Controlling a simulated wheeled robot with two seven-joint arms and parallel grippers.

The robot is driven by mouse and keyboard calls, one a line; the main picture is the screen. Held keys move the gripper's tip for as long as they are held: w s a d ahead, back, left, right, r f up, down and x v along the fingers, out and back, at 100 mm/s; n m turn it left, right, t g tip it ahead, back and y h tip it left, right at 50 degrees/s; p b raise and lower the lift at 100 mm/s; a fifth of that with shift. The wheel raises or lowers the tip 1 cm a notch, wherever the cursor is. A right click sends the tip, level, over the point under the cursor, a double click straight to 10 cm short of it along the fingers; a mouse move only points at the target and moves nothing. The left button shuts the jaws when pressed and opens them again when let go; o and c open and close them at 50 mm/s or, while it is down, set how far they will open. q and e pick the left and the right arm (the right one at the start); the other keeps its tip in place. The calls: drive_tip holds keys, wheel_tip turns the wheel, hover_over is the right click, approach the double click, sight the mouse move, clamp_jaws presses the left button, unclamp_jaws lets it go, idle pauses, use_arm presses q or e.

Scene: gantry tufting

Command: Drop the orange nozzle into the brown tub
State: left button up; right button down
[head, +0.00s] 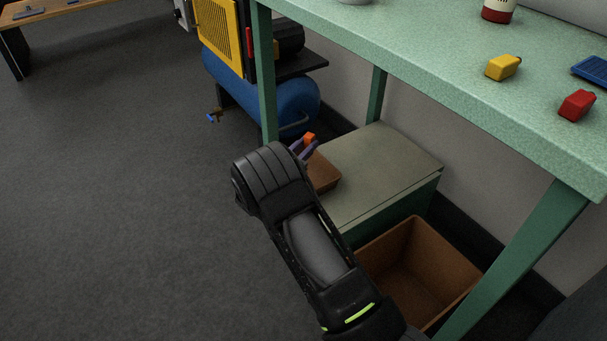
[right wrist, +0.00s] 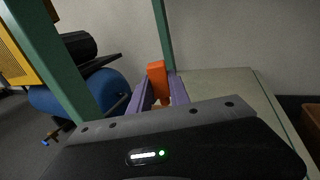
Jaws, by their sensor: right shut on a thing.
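The orange nozzle (head: 309,137) is held up between the purple fingers of my right gripper (head: 303,147), which is shut on it. In the right wrist view the nozzle (right wrist: 156,80) stands between the two fingers (right wrist: 157,90). A small brown tub (head: 323,174) is at the left side of a grey-topped cabinet, partly hidden behind my right arm. The nozzle appears just above and behind this tub in the head view; I cannot tell whether it is over its opening. My left gripper is not in view.
A larger open brown bin (head: 436,262) stands under the green bench (head: 420,55), right of the cabinet (head: 375,165). Bench legs (head: 265,80) stand close to my right gripper. A blue compressor tank (head: 285,98) is behind. The floor at left is clear.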

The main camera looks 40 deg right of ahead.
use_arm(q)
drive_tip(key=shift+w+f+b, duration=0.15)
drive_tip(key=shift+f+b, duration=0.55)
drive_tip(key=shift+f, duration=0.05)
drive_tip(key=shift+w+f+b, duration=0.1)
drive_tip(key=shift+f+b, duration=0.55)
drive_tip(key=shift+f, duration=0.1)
use_arm(e)
drive_tip(key=shift+f, duration=2.1)
drive_tip(key=c, duration=1.1)
unclamp_jaws()
drive_tip(key=shift+c, duration=0.2)
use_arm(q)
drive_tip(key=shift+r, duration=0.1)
use_arm(e)
drive_tip(key=shift+a, duration=0.15)
drive_tip(key=p+v, duration=0.3)
drive_tip(key=v, duration=0.3)
drive_tip(key=shift+s+a+r, duration=0.15)
drive_tip(key=shift+a, duration=0.15)
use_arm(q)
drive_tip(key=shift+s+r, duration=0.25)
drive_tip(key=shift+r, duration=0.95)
use_arm(e)
drive_tip(key=shift+s+a, duration=0.2)
drive_tip(key=shift+a, duration=0.2)
